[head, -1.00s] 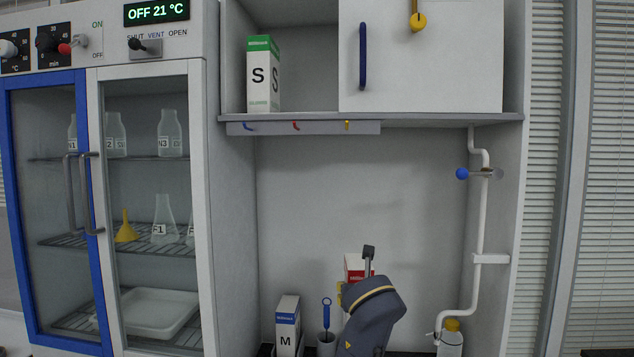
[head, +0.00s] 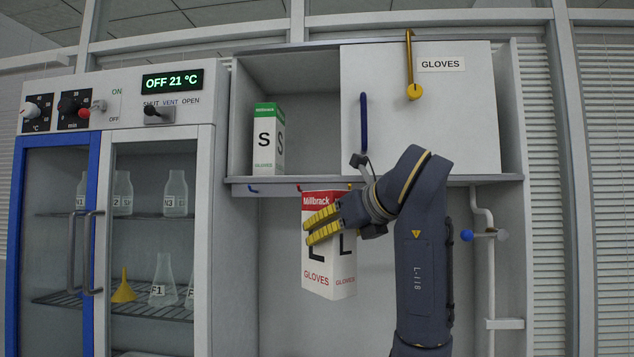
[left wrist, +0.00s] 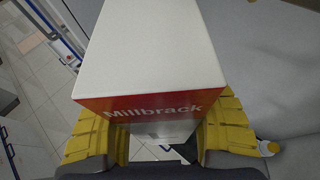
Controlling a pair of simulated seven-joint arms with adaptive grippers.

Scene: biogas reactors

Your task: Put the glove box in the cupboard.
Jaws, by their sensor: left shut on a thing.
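The glove box (head: 328,278) is white with a red top band and a large L. My left gripper (head: 322,225) is shut on it with yellow fingers and holds it in the air, just below the cupboard's bottom shelf. In the left wrist view the box (left wrist: 150,50) sits between both yellow fingers (left wrist: 162,128). The cupboard (head: 312,120) is open on its left side. A white door (head: 450,115) labelled GLOVES covers its right side. My right gripper is not in view.
A green-topped S box (head: 268,140) stands at the left inside the cupboard, with free room to its right. A blue handle (head: 364,122) is on the door. A hook rail (head: 265,189) runs under the shelf. A glass-fronted cabinet (head: 205,240) stands left; a pipe (head: 491,270) runs right.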

